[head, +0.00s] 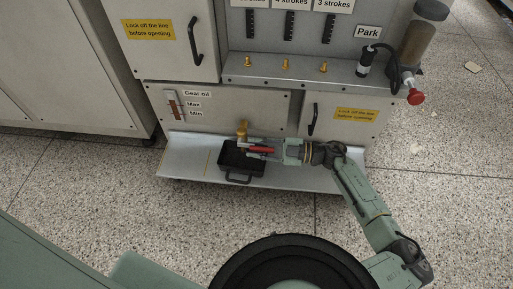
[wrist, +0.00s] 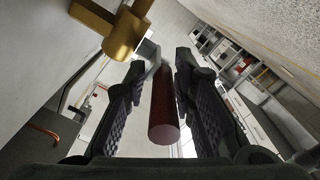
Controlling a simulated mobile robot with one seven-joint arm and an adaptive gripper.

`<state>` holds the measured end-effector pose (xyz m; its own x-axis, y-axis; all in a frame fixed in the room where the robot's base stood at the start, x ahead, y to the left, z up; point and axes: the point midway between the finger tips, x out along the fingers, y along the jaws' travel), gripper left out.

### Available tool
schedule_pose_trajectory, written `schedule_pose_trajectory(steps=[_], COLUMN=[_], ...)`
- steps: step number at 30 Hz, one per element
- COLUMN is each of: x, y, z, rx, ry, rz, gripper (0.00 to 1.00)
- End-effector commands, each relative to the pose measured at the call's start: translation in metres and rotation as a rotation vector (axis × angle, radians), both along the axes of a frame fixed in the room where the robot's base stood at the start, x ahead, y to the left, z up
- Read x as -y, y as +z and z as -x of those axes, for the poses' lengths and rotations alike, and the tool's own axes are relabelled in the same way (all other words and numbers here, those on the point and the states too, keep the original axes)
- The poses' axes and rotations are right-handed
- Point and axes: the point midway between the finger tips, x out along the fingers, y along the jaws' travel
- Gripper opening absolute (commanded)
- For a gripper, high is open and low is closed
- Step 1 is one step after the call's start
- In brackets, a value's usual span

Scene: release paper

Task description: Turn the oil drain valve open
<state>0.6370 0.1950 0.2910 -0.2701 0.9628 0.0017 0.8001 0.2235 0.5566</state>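The oil drain valve is a brass fitting (head: 242,130) low on the cabinet front, with a red-sleeved lever (head: 261,149) pointing right. In the wrist view the brass body (wrist: 122,32) is at the upper left, and the dark red handle (wrist: 164,105) points toward the camera. My gripper (head: 274,151) is at the handle's right end, coming from the right. In the wrist view its fingers (wrist: 160,68) stand apart on either side of the handle, with a gap on the left. The handle looks closer to the right finger; contact there is unclear.
A black drain pan (head: 228,157) with a handle sits under the valve on a grey metal shelf (head: 185,160). A gear oil gauge (head: 172,104) is to the left. A cabinet door handle (head: 313,120) is above my wrist. A red knob (head: 415,97) hangs at the upper right.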

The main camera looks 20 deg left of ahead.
Motion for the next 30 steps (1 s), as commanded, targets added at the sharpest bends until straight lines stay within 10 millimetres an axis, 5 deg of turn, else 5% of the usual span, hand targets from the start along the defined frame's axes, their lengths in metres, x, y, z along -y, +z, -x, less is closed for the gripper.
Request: schedule_pose_trajectory(steps=[6, 30], x=[0.001, 0.002], y=[-0.003, 0.004], z=[0.004, 0.018], rx=[-0.001, 0.008], ry=[0.012, 0.015], rz=[0.005, 0.04], gripper=[0.0, 0.0])
